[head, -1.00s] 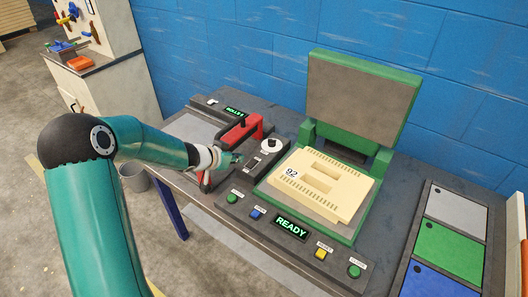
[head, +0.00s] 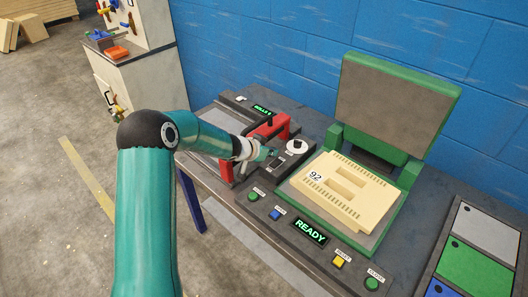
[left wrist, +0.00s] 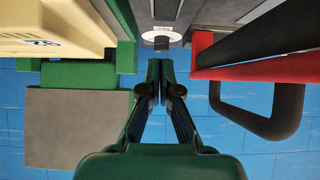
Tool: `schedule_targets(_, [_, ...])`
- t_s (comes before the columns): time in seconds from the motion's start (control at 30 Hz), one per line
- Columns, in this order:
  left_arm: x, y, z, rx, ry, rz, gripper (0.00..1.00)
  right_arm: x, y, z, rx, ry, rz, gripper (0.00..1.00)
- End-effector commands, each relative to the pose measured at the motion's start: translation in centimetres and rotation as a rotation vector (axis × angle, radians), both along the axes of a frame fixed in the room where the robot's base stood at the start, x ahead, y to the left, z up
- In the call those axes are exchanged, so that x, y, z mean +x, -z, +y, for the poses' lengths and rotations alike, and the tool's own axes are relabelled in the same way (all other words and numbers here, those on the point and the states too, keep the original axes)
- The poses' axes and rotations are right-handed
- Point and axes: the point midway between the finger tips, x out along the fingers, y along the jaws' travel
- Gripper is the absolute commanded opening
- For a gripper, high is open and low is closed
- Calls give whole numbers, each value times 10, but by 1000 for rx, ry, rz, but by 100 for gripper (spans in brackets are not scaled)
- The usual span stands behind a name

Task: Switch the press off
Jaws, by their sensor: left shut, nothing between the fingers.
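The press (head: 350,229) is a green frame with its grey-lined lid (head: 394,105) standing open. A cream foam mould marked 92 (head: 345,192) lies in it. The press display (head: 310,231) reads READY in green. A white round knob (head: 297,147) sits on a dark panel left of the press. My left gripper (head: 272,154) is shut and empty, over that panel just left of the knob. In the left wrist view the closed fingertips (left wrist: 160,75) point towards the white knob (left wrist: 163,36), with a small gap visible between them. My right gripper is not in view.
Green (head: 253,195), blue (head: 275,214), yellow (head: 339,261) and another green button (head: 372,283) line the front edge. A red frame with a dark handle (head: 270,128) stands close beside my left gripper. Coloured panels (head: 465,245) lie at the right.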

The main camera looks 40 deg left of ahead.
Motion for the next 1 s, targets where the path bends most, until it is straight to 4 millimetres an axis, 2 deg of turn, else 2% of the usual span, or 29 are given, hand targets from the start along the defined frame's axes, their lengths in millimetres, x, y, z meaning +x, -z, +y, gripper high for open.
schedule_targets(0.13, [24,19,-2,0,1,2,0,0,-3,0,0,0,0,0])
schedule_targets(0.2, [23,36,-2,-1,-1,3,0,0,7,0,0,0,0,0])
schedule_targets(0.4, [26,53,-3,-1,1,0,0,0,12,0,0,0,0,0])
schedule_targets(1.0, [25,61,-3,2,1,2,0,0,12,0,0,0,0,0])
